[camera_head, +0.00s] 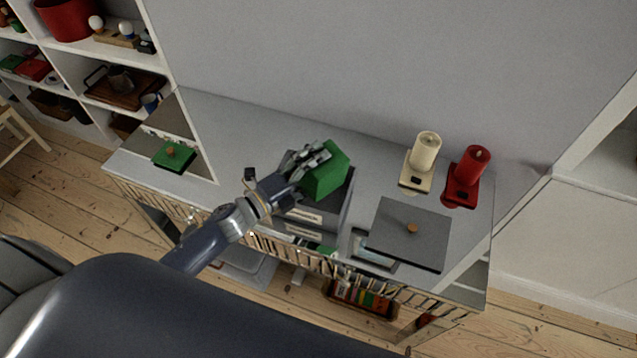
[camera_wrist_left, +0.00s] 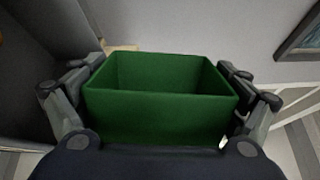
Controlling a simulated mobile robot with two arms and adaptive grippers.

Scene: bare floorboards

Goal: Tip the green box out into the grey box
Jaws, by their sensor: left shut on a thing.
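The green box (camera_head: 327,174) is in my left gripper (camera_head: 309,160), whose fingers are shut on it. It is held over the grey box (camera_head: 317,218), which stands on the white cabinet top, and looks tilted in the head view. The gripper and green box cover much of the grey box's opening, so its contents are hidden. In the left wrist view the green box (camera_wrist_left: 160,116) sits between the two fingers (camera_wrist_left: 160,100), its opening in sight; I see no contents, but its bottom is hidden. My right gripper is not in view.
A grey lid (camera_head: 411,233) with a knob lies right of the grey box; a green lid (camera_head: 174,156) lies at left. The wall is close behind.

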